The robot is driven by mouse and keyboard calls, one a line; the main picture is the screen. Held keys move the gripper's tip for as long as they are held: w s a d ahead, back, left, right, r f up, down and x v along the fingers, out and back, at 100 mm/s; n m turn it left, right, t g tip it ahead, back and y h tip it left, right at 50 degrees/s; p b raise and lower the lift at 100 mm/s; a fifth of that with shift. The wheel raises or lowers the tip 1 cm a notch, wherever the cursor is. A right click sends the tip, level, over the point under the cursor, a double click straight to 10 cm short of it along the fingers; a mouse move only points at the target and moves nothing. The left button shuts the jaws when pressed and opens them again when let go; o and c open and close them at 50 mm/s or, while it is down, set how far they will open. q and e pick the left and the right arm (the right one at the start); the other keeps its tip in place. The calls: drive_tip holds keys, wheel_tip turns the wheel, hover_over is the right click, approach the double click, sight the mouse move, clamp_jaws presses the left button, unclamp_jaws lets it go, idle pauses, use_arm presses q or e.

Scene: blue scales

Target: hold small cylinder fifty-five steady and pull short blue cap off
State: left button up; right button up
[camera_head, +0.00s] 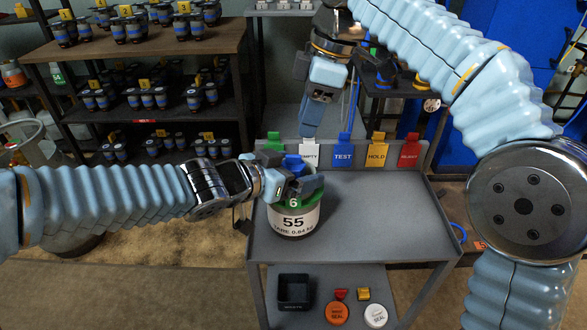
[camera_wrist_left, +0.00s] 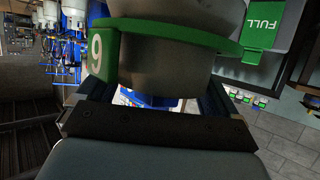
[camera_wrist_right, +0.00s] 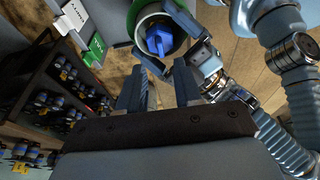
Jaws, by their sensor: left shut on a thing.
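The small cylinder fifty-five (camera_head: 292,222) stands upright on the grey cart top, with a white "55" label and a green band marked 6. My left gripper (camera_head: 296,186) is shut on its upper part from the left; the green band (camera_wrist_left: 185,35) and grey body fill the top of the left wrist view. The short blue cap (camera_head: 294,163) sits on top of the cylinder, and shows in the right wrist view (camera_wrist_right: 158,39) inside the green ring. My right gripper (camera_head: 310,128) is above and behind the cylinder, pointing down. Its fingers (camera_wrist_right: 160,92) are apart and empty, short of the cap.
The cart top (camera_head: 365,220) is clear right of the cylinder. A row of coloured tags, including TEST (camera_head: 343,154) and HOLD (camera_head: 376,153), stands along its back edge. A black bin (camera_head: 294,291) and seals lie on the lower shelf. Shelves of small cylinders (camera_head: 150,98) stand behind left.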

sight(297, 155)
drive_tip(key=x, duration=0.7)
drive_tip(key=shift+a+f, duration=0.15)
drive_tip(key=shift+f, duration=0.2)
drive_tip(key=shift+f, duration=0.15)
clamp_jaws()
drive_tip(key=shift+r, duration=0.35)
drive_tip(key=shift+a+v, duration=0.2)
drive_tip(key=shift+v, duration=0.6)
drive_tip(key=shift+a+v, duration=0.2)
drive_tip(key=shift+v, duration=0.6)
drive_tip(key=shift+r, duration=0.3)
drive_tip(key=shift+a+v, duration=0.25)
drive_tip(key=shift+v, duration=0.7)
drive_tip(key=shift+a+v, duration=0.2)
drive_tip(key=shift+v, duration=0.7)
drive_tip(key=shift+a+v, duration=0.25)
drive_tip(key=shift+v, duration=0.7)
